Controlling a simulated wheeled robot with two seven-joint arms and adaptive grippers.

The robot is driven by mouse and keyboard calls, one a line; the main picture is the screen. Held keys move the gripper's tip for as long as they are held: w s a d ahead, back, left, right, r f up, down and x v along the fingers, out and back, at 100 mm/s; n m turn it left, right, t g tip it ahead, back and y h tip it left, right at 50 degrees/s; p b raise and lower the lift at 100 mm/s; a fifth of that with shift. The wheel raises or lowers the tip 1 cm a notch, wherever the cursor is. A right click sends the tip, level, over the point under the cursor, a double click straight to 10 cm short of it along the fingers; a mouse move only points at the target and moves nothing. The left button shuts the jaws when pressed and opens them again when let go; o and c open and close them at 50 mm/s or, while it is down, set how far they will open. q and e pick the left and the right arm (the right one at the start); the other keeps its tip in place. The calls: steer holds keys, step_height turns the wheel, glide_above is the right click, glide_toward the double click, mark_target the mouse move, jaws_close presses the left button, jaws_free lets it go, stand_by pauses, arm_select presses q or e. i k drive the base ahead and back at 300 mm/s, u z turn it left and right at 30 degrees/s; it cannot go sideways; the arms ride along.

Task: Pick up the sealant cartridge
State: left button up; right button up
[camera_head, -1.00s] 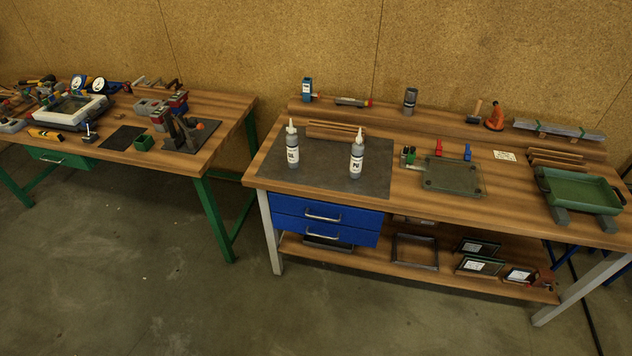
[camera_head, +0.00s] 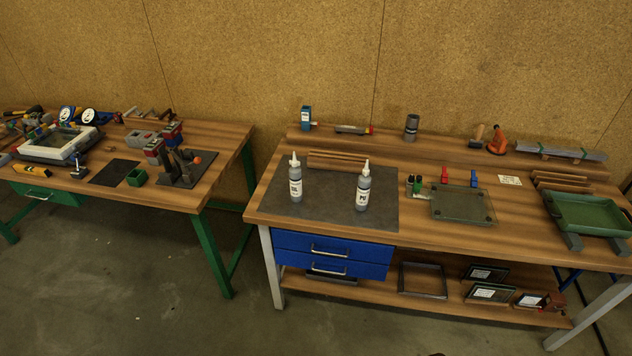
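Two grey cartridges with white nozzles stand upright on a dark mat (camera_head: 330,205) at the left end of the right workbench. The left cartridge (camera_head: 295,183) has a white label too small to read surely. The right cartridge (camera_head: 363,190) has a white label that seems to read "PU". They stand apart from each other, and nothing touches them. Neither of my grippers is in view.
The right workbench (camera_head: 420,228) also bears a glass plate (camera_head: 462,205), a green tray (camera_head: 590,212) and wooden strips (camera_head: 338,159) behind the cartridges. Blue drawers (camera_head: 330,254) hang below the mat. A cluttered second bench (camera_head: 215,190) stands left. The floor (camera_head: 130,290) in front is clear.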

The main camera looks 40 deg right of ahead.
mark_target(365, 183)
steer(key=u, duration=0.15)
steer(key=i, duration=0.85)
steer(key=z, duration=0.6)
steer(key=i, duration=0.6)
steer(key=z, duration=0.65)
